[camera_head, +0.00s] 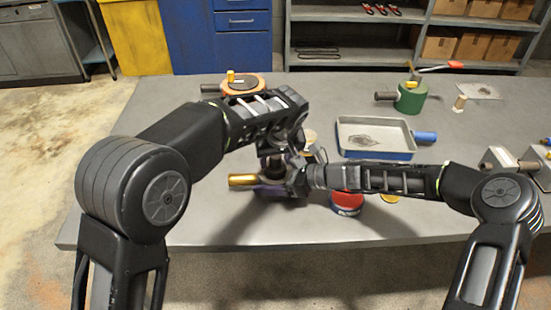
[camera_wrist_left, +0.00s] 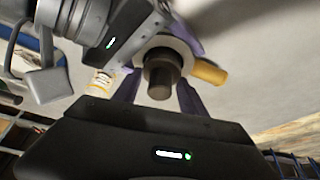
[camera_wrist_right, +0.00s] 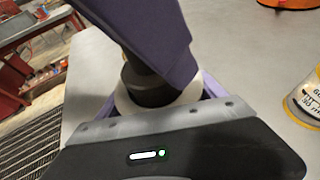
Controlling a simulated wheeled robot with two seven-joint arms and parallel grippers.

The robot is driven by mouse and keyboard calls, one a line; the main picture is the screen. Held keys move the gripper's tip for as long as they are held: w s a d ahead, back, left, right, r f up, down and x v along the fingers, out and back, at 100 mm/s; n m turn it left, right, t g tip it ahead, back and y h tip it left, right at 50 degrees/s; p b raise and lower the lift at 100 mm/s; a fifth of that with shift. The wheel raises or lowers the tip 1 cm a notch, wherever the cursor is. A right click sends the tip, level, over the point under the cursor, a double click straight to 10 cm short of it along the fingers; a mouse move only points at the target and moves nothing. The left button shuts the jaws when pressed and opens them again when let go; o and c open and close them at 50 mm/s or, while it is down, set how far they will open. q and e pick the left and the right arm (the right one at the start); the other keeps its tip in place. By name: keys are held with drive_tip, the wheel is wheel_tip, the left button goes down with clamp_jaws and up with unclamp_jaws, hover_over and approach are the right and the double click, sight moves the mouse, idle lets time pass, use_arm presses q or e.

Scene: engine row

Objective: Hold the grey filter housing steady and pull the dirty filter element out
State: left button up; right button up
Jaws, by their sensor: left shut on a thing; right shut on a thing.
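The grey filter housing shows as a pale ring (camera_wrist_left: 178,45) in the left wrist view, and also in the right wrist view (camera_wrist_right: 126,104). A brass-coloured stub (camera_head: 242,180) sticks out to its left in the head view. The dark filter element (camera_wrist_left: 160,76) stands out of the ring; it also shows in the right wrist view (camera_wrist_right: 150,88). My left gripper (camera_wrist_left: 158,88) reaches in from above, its purple fingers shut on the element. My right gripper (camera_head: 290,186) comes in from the right, shut on the housing. The grippers hide much of both parts.
A red and blue can (camera_head: 347,203) stands just right of the housing, partly behind my right arm. A shallow tray (camera_head: 376,155), a green canister (camera_head: 410,98) and an orange disc (camera_head: 243,84) stand further back. The table (camera_head: 210,222) is bare at front left.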

use_arm(q)
clamp_jaws()
drive_tip(key=shift+r, duration=0.3)
drive_tip(key=shift+r, duration=0.5)
drive_tip(key=shift+r, duration=1.4)
wheel_tip(320, 180, up, 7)
drive_tip(key=shift+r, duration=0.2)
idle(0.6)
use_arm(e)
drive_tip(key=o, duration=2.1)
drive_tip(key=shift+c, duration=0.2)
